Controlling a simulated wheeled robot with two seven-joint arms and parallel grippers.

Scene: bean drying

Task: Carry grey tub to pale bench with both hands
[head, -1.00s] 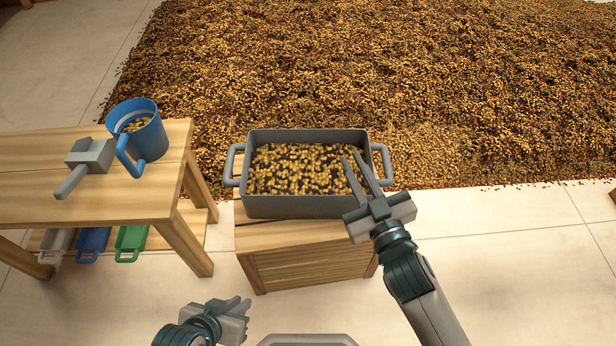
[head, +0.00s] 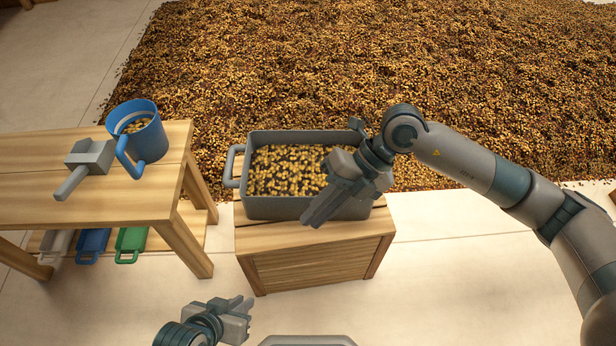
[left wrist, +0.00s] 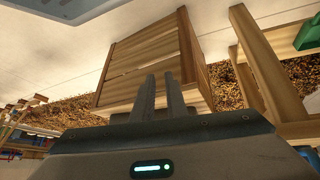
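The grey tub (head: 282,208), holding yellow-brown beans, stands upright on a wooden crate. Its left handle (head: 232,166) is clear; its right handle is hidden behind my right arm. My right gripper (head: 322,208) is in front of the tub's right part, fingers pointing down and left; whether it touches the tub cannot be told. Its fingers overlap in view, so their gap does not show. My left gripper (head: 243,305) is low in front of the crate, empty, with a narrow gap between its fingers in the left wrist view (left wrist: 160,98). The pale bench (head: 60,196) stands at the left.
A blue mug of beans (head: 148,140) and a grey scoop-like tool (head: 92,158) are on the bench. White, blue and green trays sit on its lower shelf. The wooden crate (head: 315,262) bears the tub. Beans cover the floor behind. Floor between bench and crate is clear.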

